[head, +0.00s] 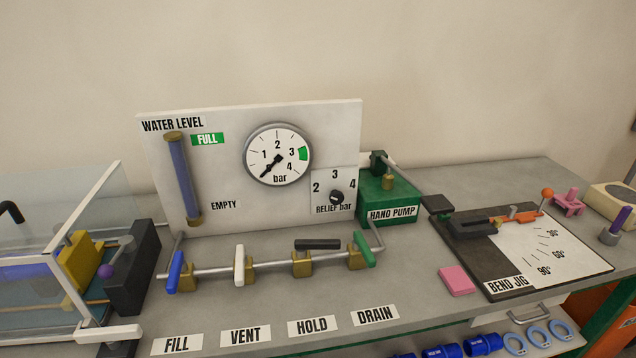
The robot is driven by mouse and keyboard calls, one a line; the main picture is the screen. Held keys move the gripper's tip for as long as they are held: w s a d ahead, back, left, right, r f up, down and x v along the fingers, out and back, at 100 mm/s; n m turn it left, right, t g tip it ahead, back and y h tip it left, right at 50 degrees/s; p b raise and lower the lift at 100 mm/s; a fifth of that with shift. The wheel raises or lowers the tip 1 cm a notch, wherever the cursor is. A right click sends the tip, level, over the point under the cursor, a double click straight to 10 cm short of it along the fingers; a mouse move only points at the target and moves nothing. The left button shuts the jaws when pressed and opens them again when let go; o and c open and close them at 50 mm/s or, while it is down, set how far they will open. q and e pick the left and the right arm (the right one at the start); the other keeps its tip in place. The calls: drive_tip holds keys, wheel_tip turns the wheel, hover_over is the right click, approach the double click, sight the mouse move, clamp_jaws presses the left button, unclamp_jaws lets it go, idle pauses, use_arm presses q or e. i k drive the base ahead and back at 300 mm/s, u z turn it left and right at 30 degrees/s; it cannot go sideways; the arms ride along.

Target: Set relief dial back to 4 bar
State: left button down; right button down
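The relief dial is a small black knob (337,197) on a light square plate at the lower right of the white panel (270,116). The numbers 2, 3 and 4 stand around it, with 2 at left, 3 on top and 4 at right. The label "RELIEF bar" is just below and partly covered by the knob. The knob is too small to tell for sure which number it points at. Above it, the round pressure gauge (278,154) has its needle at the lower left, below 1. Neither of my grippers is in view.
Valves with blue (175,271), white (239,265), black (317,244) and green (363,248) handles line a pipe in front of the panel. The green hand pump (388,199) stands close right of the dial. A bend jig (560,250) and pink block (456,280) lie further right.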

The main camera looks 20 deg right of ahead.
sight(336, 197)
drive_tip(key=z, duration=0.1)
drive_tip(key=k, duration=0.2)
drive_tip(key=z, duration=0.65)
drive_tip(key=i, duration=0.4)
drive_tip(key=u, duration=0.05)
